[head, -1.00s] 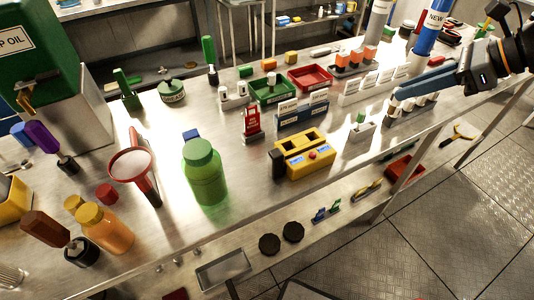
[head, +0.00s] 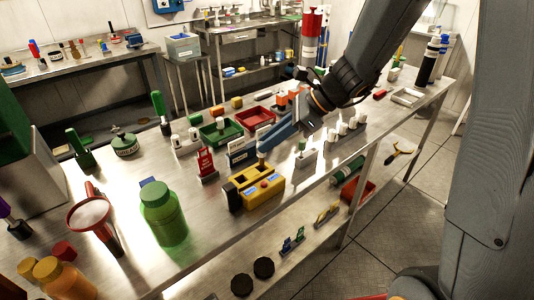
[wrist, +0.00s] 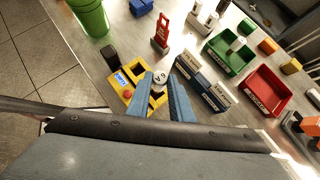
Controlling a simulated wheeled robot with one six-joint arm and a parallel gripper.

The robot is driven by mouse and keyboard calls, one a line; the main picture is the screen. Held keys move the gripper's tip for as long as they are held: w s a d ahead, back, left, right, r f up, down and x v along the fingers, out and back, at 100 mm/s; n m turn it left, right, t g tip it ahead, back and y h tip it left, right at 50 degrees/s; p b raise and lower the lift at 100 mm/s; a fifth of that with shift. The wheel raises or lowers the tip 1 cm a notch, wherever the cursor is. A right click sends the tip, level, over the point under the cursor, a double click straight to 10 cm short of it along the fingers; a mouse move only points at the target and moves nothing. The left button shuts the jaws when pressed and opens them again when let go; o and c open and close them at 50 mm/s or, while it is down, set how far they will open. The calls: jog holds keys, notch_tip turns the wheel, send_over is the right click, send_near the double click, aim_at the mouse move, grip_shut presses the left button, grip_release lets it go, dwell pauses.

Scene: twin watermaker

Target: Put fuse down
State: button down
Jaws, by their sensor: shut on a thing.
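My gripper (wrist: 161,92) shows in the wrist view with its two blue fingers closed around a fuse (wrist: 160,77), whose round white end faces the camera. In the head view my gripper (head: 264,149) is above the yellow device (head: 272,191), with a small part of the fuse (head: 262,158) below the fingertips. The yellow device also lies under the fuse in the wrist view (wrist: 117,80). I cannot tell whether the fuse touches it or sits in its slot.
A red card stand (head: 206,165) and dark blue labelled boxes (head: 242,153) are close to the device. A green tray (head: 221,132) and a red tray (head: 255,118) lie behind. A green bottle (head: 163,215) stands front left. Bare bench lies between bottle and device.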

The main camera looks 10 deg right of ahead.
aim_at(269, 168)
jog(key=shift+f, duration=2)
jog(key=shift+f, duration=0.1)
jog(key=c, duration=1.6)
grip_release()
jog(key=b+v, duration=0.1)
jog(key=v, duration=1.1)
jog(key=s+d+f+n+h, duration=0.1)
jog(key=s+f+n+h, duration=0.2)
jog(key=n, duration=0.3)
jog(key=s+d+f+n+h, duration=0.2)
jog(key=s+f+n+h, duration=0.1)
jog(key=n, duration=0.4)
jog(key=s+d+f+n+g+h, duration=0.1)
jog(key=s+f+n+h, duration=0.1)
jog(key=s+f+n, duration=0.3)
jog(key=shift+s+d+n+h, duration=0.25)
jog(key=shift+s+n+h, duration=0.15)
jog(key=shift+s+n, duration=0.75)
